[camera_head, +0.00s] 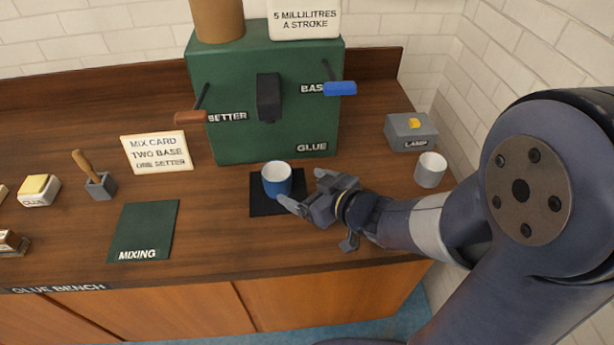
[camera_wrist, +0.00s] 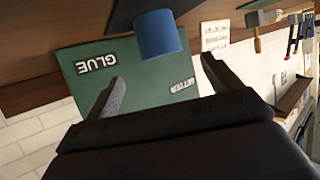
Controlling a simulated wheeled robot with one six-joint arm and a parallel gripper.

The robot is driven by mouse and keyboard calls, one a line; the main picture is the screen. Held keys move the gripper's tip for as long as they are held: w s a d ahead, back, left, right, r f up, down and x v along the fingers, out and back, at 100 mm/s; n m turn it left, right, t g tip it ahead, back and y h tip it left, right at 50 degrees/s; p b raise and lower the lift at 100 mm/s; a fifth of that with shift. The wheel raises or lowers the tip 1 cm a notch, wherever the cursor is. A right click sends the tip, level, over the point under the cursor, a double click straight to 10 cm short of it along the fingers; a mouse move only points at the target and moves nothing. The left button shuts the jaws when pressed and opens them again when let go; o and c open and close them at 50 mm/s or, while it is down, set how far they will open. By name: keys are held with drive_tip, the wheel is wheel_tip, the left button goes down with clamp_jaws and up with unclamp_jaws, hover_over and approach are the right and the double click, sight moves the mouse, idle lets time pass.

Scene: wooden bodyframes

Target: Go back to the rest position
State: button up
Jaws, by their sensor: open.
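My gripper (camera_head: 303,190) is open and empty, low over the bench just right of a blue cup with a white inside (camera_head: 277,180). The cup stands upright on a black mat (camera_head: 262,207) in front of the green glue dispenser (camera_head: 265,145). In the wrist view the gripper (camera_wrist: 160,78) shows two spread fingers with nothing between them. The blue cup (camera_wrist: 158,36) is beyond the fingertips there, apart from them as far as I can tell. The glue dispenser (camera_wrist: 140,90) fills the view behind the fingers, upside down.
A white cup (camera_head: 430,170) and a grey lamp box (camera_head: 410,131) stand right of my gripper. A mixing mat (camera_head: 145,230), a mix card (camera_head: 157,152), a brush in a grey holder (camera_head: 98,183) and a yellow-topped block (camera_head: 38,190) lie left. The bench front is clear.

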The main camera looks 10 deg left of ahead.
sight(269, 172)
drive_tip(key=x, duration=1.1)
drive_tip(key=shift+f, duration=0.1)
drive_tip(key=shift+s+r, duration=0.1)
drive_tip(key=shift+r, duration=0.15)
drive_tip(key=shift+d, duration=0.1)
drive_tip(key=shift+f+b, duration=0.2)
drive_tip(key=shift+b, duration=0.1)
